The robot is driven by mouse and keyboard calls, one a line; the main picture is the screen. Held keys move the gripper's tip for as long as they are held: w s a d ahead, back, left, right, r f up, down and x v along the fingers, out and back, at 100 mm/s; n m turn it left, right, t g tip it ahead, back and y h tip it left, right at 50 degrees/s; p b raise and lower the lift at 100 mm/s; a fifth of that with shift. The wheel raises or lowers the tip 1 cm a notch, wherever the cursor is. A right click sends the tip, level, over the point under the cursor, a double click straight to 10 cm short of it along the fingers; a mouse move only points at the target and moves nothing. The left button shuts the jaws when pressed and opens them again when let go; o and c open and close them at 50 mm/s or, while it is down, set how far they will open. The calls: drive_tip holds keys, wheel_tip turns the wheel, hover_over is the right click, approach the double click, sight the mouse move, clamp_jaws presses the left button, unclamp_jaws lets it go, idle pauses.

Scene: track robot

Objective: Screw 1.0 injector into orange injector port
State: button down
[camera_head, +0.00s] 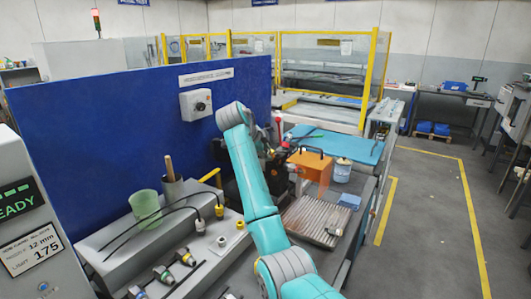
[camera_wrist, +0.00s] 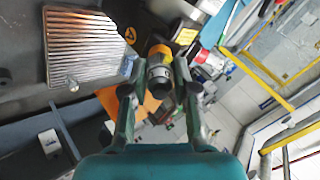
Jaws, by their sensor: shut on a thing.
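In the wrist view my gripper (camera_wrist: 157,82) is shut on a short dark cylindrical piece with a yellow-orange collar, seemingly an injector (camera_wrist: 160,72). Its size marking is not readable. In the head view my arm hides the gripper tips and the held piece. On the grey bench at left, a yellow fitting (camera_head: 240,225) and a white fitting (camera_head: 222,241) stand upright. Several coloured connectors lie nearby, including a yellow one (camera_head: 187,258) at the front. I cannot tell which, if any, is the orange injector port.
A green cup (camera_head: 146,205) and a dark holder (camera_head: 183,190) stand at the left by the blue panel (camera_head: 120,115). A ribbed metal tray (camera_head: 315,219), an orange box (camera_head: 311,168) and a white tub (camera_head: 342,172) are right of my arm.

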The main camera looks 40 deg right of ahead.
drive_tip(key=m, duration=0.5)
drive_tip(key=shift+m, duration=0.4)
drive_tip(key=m, duration=0.6)
drive_tip(key=c, duration=0.7)
unclamp_jaws()
drive_tip(key=shift+c, duration=0.2)
drive_tip(key=shift+c, duration=0.2)
drive_tip(key=shift+c, duration=1.1)
